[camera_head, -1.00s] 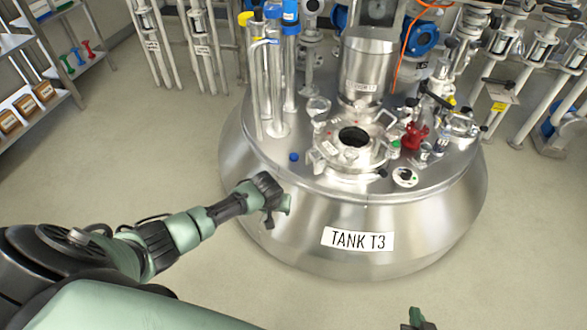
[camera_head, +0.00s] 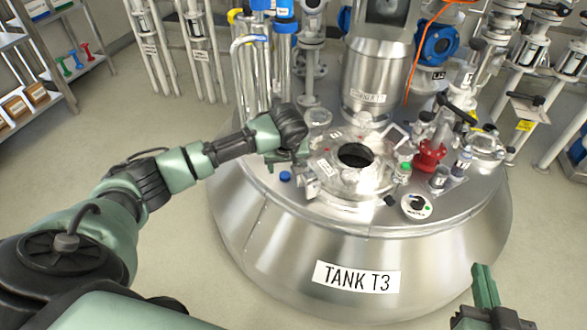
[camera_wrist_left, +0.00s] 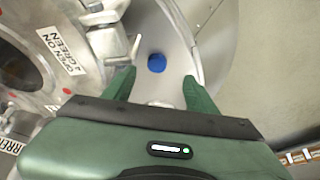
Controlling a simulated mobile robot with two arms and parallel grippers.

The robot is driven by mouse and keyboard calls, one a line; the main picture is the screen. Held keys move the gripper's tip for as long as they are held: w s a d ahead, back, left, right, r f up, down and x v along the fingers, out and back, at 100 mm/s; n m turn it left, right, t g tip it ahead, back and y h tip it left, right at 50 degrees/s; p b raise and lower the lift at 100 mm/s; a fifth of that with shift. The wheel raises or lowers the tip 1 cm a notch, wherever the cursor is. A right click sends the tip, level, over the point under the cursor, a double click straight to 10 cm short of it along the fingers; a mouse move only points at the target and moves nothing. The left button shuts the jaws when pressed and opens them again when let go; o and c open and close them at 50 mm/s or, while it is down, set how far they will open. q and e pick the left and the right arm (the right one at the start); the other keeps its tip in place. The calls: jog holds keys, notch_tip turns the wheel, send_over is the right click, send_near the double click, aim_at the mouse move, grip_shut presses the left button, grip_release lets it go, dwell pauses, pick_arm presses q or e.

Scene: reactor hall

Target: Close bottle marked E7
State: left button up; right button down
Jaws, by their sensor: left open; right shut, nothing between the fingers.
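A small blue cap (camera_head: 285,177) lies on the steel top of the tank, near its left edge. It also shows in the left wrist view (camera_wrist_left: 156,62), just beyond and between the fingertips. My left gripper (camera_head: 283,160) is open and empty, above the tank top close to the cap. A clear glass vessel (camera_head: 319,117) stands on the tank top just behind my left wrist, partly hidden by it. I can read no E7 mark on anything. My right gripper (camera_head: 488,292) is at the lower right, in front of the tank, shut and empty.
The tank's round open port (camera_head: 355,156) with its metal flange lies right of my left gripper. Tall clear tubes (camera_head: 258,80) stand behind my left forearm. A red valve (camera_head: 430,155) and small bottles crowd the right side.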

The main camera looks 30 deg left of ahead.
aim_at(285, 175)
pick_arm(q)
jog(key=shift+w+r, duration=0.1)
jog(key=shift+w, duration=0.3)
pick_arm(e)
jog(key=shift+w+r, duration=0.2)
jog(key=shift+w, duration=0.15)
pick_arm(q)
jog(key=shift+b+x, duration=0.6)
jog(key=shift+x, duration=0.75)
pick_arm(e)
jog(key=shift+w+a+r+t+y, duration=0.15)
jog(key=shift+r+t, duration=0.35)
jog(key=shift+r, duration=0.35)
jog(key=shift+w+a+r+t+y, duration=0.2)
jog(key=shift+r+t, duration=0.3)
jog(key=shift+r, duration=0.3)
jog(key=shift+w+a+r+t+y, duration=0.15)
jog(key=shift+r+t, duration=0.35)
jog(key=shift+r, duration=0.35)
